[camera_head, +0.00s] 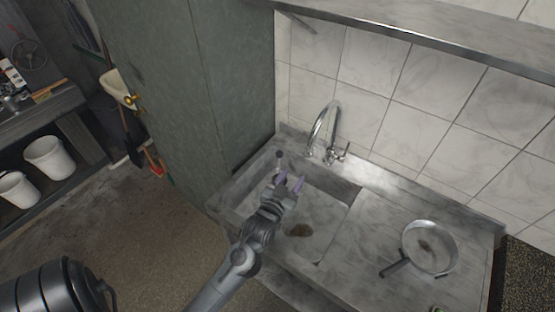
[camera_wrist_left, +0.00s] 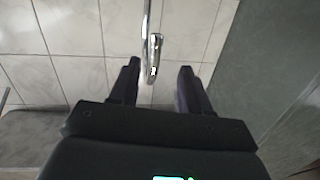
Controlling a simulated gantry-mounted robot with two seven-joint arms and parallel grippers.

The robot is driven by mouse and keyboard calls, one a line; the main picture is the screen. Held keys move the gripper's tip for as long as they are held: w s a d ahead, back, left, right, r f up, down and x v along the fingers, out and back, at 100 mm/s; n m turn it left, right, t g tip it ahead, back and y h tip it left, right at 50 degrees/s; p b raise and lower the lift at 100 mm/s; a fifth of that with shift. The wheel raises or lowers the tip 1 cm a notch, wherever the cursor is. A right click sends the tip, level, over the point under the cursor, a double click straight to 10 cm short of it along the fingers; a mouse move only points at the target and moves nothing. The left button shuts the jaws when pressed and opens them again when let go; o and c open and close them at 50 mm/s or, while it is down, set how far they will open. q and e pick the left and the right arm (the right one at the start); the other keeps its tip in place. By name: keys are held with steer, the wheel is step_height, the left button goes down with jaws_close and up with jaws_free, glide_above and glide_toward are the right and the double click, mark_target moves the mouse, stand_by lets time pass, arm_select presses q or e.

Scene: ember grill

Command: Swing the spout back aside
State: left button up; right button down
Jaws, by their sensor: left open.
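The chrome spout (camera_head: 322,122) arches up from the faucet at the back of the sink, and its curve leans to the left in the head view. The faucet handle (camera_head: 343,150) is at its right side. In the left wrist view the spout (camera_wrist_left: 152,58) hangs down between the two fingers, with a gap on each side. My left gripper (camera_head: 289,184) is open over the sink basin; its dark fingers also show in the left wrist view (camera_wrist_left: 158,84). I cannot tell how far the spout lies from the fingertips in depth. My right gripper is not in view.
The sink basin (camera_head: 329,228) has a brown stain near its drain. A frying pan (camera_head: 430,247) lies on the counter at the right. A tall green cabinet (camera_head: 180,80) stands left of the sink, and a metal shelf (camera_head: 430,42) runs above the tiles.

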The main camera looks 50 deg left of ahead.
mark_target(309, 150)
arm_select(q)
steer(key=shift+n+t+y, duration=0.3)
steer(key=shift+n, duration=0.2)
steer(key=x, duration=0.4)
steer(key=r+x, duration=0.1)
steer(key=x, duration=0.3)
steer(key=r+x, duration=0.1)
steer(key=x, duration=0.3)
steer(key=shift+w+d+r+p, duration=0.15)
steer(key=shift+w+d+p, duration=0.15)
steer(key=shift+p, duration=0.05)
steer(key=shift+w+a, duration=0.25)
steer(key=shift+w, duration=0.3)
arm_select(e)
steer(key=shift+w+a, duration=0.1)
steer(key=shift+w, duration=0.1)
arm_select(q)
jaws_close()
